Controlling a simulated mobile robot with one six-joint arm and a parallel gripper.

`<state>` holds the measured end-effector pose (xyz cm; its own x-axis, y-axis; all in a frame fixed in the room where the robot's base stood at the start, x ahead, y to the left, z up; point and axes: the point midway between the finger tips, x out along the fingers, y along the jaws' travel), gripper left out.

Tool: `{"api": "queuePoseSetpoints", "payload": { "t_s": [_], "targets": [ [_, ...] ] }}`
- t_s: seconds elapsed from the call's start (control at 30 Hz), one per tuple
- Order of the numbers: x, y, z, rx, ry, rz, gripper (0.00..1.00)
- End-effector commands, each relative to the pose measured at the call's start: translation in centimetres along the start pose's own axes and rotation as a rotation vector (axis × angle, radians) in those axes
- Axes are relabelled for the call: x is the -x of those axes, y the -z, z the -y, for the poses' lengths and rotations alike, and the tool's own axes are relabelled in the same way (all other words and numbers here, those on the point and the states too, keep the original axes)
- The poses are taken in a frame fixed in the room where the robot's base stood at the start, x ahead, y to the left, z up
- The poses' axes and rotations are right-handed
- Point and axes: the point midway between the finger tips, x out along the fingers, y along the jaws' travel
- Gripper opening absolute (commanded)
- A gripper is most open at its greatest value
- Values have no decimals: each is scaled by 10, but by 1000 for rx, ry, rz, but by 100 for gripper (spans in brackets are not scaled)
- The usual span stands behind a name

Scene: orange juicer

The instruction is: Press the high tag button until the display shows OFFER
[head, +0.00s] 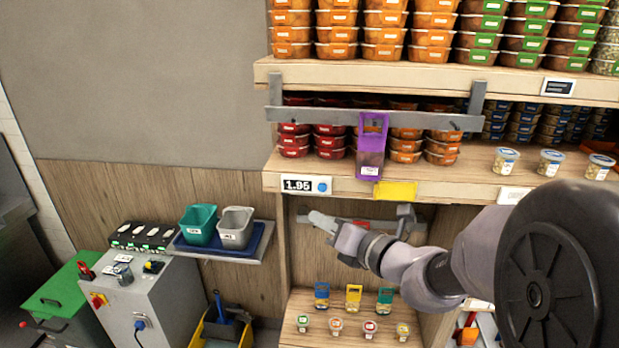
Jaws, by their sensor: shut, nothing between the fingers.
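A black price tag display (298,185) on the front edge of the middle shelf reads 1.95. A round blue button (323,186) sits at its right end. My gripper (316,218) is shut and empty, just below that shelf edge. Its tip points left and is a little below the button, apart from it in the picture; the depth gap cannot be told. Another small dark tag (557,87) is on the upper shelf edge at the right, its text too small to read.
A grey rail (420,119) crosses the middle shelf, with a purple holder (371,150) hanging from it. A yellow label (396,191) is right of the display. Below are small cups on a low shelf (342,338). Teal and grey bins (199,224) stand at the left.

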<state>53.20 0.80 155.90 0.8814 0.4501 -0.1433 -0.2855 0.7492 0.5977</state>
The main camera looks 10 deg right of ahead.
Motion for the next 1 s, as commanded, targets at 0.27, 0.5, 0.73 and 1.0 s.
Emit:
{"api": "queuePoseSetpoints", "payload": {
  "t_s": [0.27,0.5,0.73,1.0],
  "targets": [
    [-2,0,1,4,-1,-2,0],
    [-23,-15,16,4,-2,-2,0],
    [-46,-33,32,5,-2,-3,0],
    [-61,-43,43,6,-2,-3,0]
  ]
}}
